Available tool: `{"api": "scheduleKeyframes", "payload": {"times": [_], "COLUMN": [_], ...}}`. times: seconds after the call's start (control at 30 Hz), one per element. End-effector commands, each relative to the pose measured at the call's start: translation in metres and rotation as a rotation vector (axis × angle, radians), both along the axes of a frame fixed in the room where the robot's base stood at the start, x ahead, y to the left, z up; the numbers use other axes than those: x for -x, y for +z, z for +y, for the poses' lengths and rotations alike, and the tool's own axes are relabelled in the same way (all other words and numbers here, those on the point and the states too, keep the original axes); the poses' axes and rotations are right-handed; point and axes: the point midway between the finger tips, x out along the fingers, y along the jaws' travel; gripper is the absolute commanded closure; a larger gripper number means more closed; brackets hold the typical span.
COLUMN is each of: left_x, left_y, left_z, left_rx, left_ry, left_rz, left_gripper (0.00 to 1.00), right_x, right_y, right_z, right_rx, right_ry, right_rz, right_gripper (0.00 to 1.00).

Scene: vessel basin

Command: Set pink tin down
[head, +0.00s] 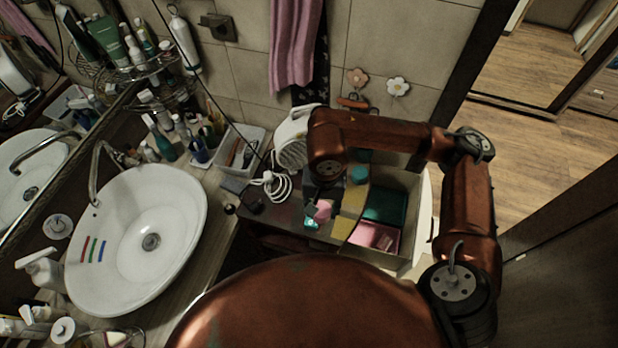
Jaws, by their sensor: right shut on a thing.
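The pink tin (323,209) shows as a small pink shape under my right gripper (319,202), above the dark counter top left of the open drawer box. My right gripper is shut on it, and the gripper and arm hide part of the tin. I cannot tell whether the tin touches the surface below. A small teal thing (311,223) shows just below the tin. The open box (408,180) holds a pink section (362,234) and a dark teal section (385,203). My left gripper is not in view.
A white basin (178,205) with red, green and blue strips is at left. A white hair dryer (292,150) with a coiled cord (274,187) stands behind the tin. A bin of items (255,135), bottles and a wire rack crowd the back. Bare floor is at upper right.

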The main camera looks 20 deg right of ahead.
Motion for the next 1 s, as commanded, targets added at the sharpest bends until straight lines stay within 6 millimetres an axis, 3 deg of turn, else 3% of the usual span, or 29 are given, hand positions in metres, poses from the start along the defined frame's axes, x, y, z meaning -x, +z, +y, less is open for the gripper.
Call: {"api": "scheduleKeyframes", "payload": {"times": [0.37, 0.63, 0.8, 1.0], "left_x": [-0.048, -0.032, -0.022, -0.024], "left_y": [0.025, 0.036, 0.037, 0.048], "left_z": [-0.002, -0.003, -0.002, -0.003], "left_rx": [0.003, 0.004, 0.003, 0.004], "left_ry": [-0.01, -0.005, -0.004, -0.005], "left_rz": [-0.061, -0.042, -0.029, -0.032], "left_gripper": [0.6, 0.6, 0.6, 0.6], "right_x": [-0.077, -0.119, -0.13, -0.134], "right_y": [-0.032, -0.077, -0.091, -0.11], "right_z": [-0.006, -0.01, -0.011, -0.012], "right_rx": [0.0, 0.001, 0.0, 0.0], "right_ry": [-0.012, -0.007, -0.005, -0.005], "right_rz": [0.004, 0.004, 0.001, 0.006], "right_gripper": [0.86, 0.86, 0.86, 0.86]}}
